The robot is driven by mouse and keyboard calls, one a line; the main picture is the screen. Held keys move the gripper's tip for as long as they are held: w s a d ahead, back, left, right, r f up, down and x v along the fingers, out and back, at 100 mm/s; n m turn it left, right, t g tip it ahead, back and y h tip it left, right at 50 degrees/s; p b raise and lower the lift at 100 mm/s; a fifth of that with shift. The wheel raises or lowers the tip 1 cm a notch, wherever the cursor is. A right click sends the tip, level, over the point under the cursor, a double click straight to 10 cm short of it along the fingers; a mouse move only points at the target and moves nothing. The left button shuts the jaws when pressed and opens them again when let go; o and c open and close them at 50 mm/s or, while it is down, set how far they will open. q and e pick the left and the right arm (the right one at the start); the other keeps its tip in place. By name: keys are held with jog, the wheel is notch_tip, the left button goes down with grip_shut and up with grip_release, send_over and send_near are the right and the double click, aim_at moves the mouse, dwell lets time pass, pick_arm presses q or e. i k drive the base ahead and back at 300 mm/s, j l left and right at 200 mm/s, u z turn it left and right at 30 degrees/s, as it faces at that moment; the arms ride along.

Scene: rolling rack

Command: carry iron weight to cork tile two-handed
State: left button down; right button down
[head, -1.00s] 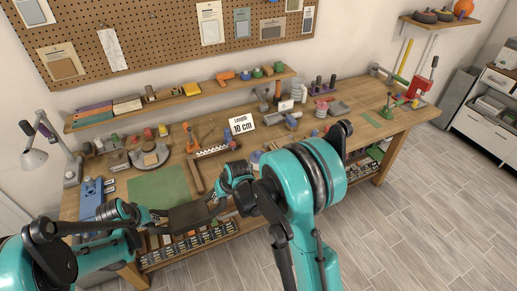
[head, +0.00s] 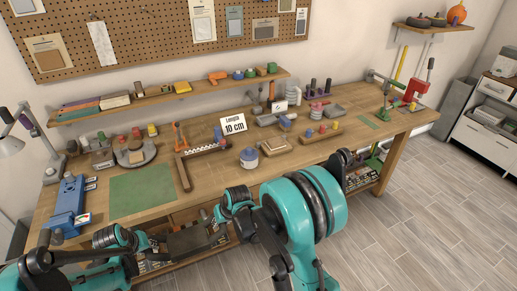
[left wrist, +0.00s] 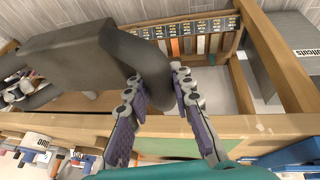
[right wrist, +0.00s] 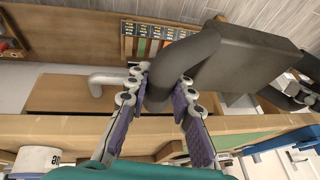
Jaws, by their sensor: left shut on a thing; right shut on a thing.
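The iron weight (head: 188,242) is a dark grey block with a curved handle at each end. It hangs in front of the bench's front edge, below the top. My left gripper (head: 152,244) is shut on its left handle, also seen in the left wrist view (left wrist: 157,82). My right gripper (head: 221,217) is shut on the other handle, also seen in the right wrist view (right wrist: 162,88). A flat tan piece (head: 277,145) right of the white jar may be the cork tile; I cannot tell for sure.
The workbench (head: 225,180) has a green mat (head: 142,190) at left, with a blue tool (head: 68,205) beside it. Shelving lies under the bench top.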

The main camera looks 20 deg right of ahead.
aim_at(276, 141)
jog(key=l, duration=3.15)
